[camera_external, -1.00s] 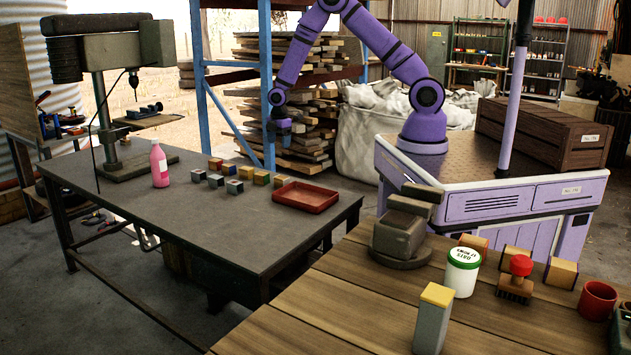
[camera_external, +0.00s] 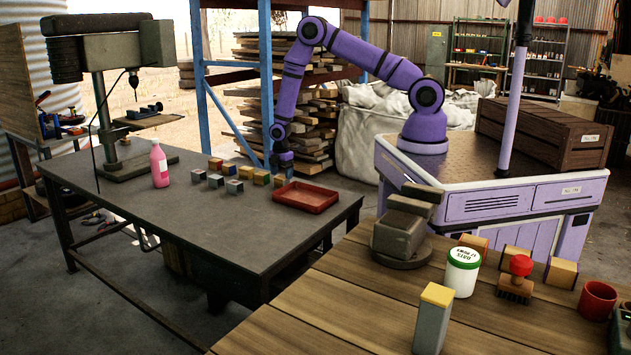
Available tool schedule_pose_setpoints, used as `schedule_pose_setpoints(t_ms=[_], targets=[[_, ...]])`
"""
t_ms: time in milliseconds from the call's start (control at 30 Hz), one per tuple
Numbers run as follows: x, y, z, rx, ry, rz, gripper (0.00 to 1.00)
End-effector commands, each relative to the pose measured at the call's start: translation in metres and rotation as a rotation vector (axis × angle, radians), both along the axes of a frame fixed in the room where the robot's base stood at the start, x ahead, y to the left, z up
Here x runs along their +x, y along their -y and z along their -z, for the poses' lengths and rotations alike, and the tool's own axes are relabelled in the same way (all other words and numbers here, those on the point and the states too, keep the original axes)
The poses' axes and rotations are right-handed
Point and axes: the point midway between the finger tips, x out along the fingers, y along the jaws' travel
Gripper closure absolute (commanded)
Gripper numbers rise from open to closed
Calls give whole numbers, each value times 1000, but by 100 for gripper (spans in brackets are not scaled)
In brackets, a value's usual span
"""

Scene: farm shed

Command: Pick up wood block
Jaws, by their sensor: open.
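Several small blocks stand in a loose group on the dark grey table (camera_external: 215,240), left of the red tray. Others are grey, such as the block (camera_external: 234,186) in front. My gripper (camera_external: 283,168) is low at the table's far edge, just behind the tray and right of the blocks. It is open, holds nothing visible and appears apart from the blocks. Its fingers are small and partly hard to make out.
A red tray (camera_external: 305,197) lies at the table's right end. A pink bottle (camera_external: 159,165) stands left of the blocks. A drill press (camera_external: 110,90) occupies the back left. A blue rack post (camera_external: 265,80) rises behind the table. The table's front is clear.

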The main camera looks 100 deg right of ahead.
Motion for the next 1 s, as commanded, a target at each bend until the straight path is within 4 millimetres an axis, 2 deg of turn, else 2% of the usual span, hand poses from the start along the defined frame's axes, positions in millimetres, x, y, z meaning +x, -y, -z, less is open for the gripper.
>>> schedule_pose_setpoints(t_ms=[100,300,600,767,1000], targets=[[1,-2,19,2,-3,1,23],[2,-1,40,1,-1,0,23],[2,-1,44,1,-1,1,23],[2,-1,43,1,-1,1,60],[2,-1,43,1,-1,1,60]])
